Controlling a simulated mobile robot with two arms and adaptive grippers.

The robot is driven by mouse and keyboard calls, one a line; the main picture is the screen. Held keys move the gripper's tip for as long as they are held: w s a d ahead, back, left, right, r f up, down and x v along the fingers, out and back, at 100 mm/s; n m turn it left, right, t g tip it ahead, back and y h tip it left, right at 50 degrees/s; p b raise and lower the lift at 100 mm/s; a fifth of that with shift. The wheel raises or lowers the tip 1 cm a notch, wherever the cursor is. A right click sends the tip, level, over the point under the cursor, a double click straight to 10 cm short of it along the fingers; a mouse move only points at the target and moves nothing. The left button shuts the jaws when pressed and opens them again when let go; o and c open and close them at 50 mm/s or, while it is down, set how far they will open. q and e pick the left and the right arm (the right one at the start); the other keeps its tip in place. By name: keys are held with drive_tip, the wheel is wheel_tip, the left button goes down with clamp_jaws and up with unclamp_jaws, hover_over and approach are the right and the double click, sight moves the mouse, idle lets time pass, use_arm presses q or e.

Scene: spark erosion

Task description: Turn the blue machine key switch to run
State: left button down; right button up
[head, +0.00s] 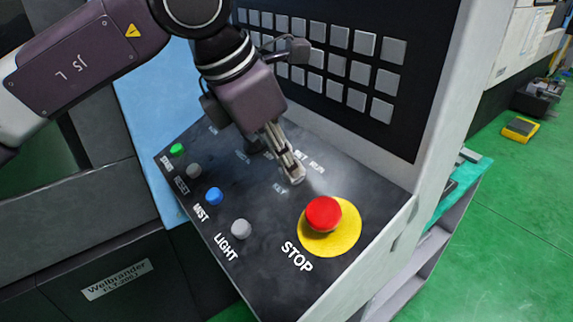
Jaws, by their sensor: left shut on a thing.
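The black control panel (225,258) slopes in front of me on the blue machine. My left gripper (293,171) reaches down to it from the upper left. Its fingers are shut on the key switch (298,180), between the partly covered labels that seem to read "SET RUN" and "KEY". The fingers hide most of the switch, so I cannot tell which way it points. My right gripper is not in view.
A red stop button (323,214) on a yellow disc (347,237) stands just right of the fingers. Green (177,149), grey (193,171), blue (213,196) and white (241,229) buttons line the left edge. A keypad (327,62) rises behind.

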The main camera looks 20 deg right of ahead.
use_arm(q)
drive_tip(key=shift+m, duration=1.6)
drive_tip(key=c, duration=2)
unclamp_jaws()
drive_tip(key=shift+o, duration=0.2)
drive_tip(key=v, duration=1.2)
drive_tip(key=shift+a, duration=0.1)
